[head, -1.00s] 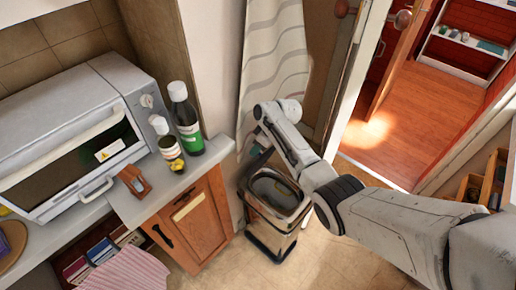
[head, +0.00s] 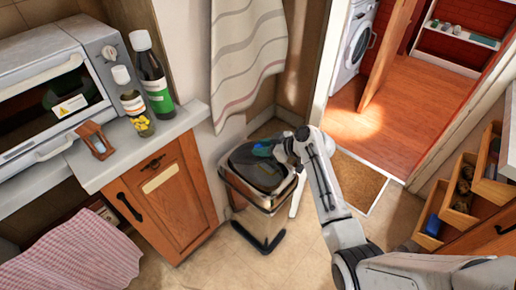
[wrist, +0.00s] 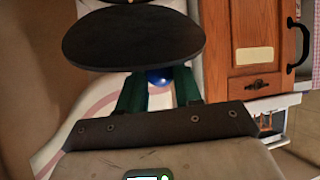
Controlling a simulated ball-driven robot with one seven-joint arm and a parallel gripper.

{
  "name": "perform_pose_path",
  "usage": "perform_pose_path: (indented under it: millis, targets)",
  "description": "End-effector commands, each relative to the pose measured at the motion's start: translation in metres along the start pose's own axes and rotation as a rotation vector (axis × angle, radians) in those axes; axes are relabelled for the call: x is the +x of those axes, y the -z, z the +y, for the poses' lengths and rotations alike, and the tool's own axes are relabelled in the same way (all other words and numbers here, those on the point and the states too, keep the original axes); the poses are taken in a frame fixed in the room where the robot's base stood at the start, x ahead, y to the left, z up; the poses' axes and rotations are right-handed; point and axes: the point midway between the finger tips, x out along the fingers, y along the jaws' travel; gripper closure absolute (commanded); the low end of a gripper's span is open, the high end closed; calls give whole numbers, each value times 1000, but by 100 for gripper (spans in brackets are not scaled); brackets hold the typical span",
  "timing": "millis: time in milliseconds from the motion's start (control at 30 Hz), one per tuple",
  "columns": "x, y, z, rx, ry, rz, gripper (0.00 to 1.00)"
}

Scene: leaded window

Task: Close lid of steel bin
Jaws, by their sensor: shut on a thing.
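The steel bin (head: 262,215) stands on the tiled floor beside the wooden cabinet in the head view. Its dark lid (head: 258,172) looks low over the bin's top; I cannot tell whether it is fully down. My gripper (head: 262,149) is at the back of the bin top, over or against the lid. In the wrist view my gripper (wrist: 159,92) has its green fingers close around a small blue round thing (wrist: 158,78). A dark oval plate (wrist: 135,40), perhaps the lid, lies just beyond the fingertips. What the blue thing belongs to is hidden.
The wooden cabinet (head: 165,210) and counter with bottles (head: 155,80) and an hourglass (head: 95,140) are left of the bin. A striped towel (head: 248,60) hangs behind. Open drawers (head: 460,190) stand at right. Floor in front is clear.

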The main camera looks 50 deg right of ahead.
Motion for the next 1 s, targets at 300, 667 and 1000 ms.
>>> perform_pose_path:
  millis: [300, 667, 1000]
  targets:
    - [0, -41, -7, -30, -28, 145, 100]
    - [1, -75, -13, -63, -55, 294, 100]
    - [2, -95, -17, -85, -74, 402, 100]
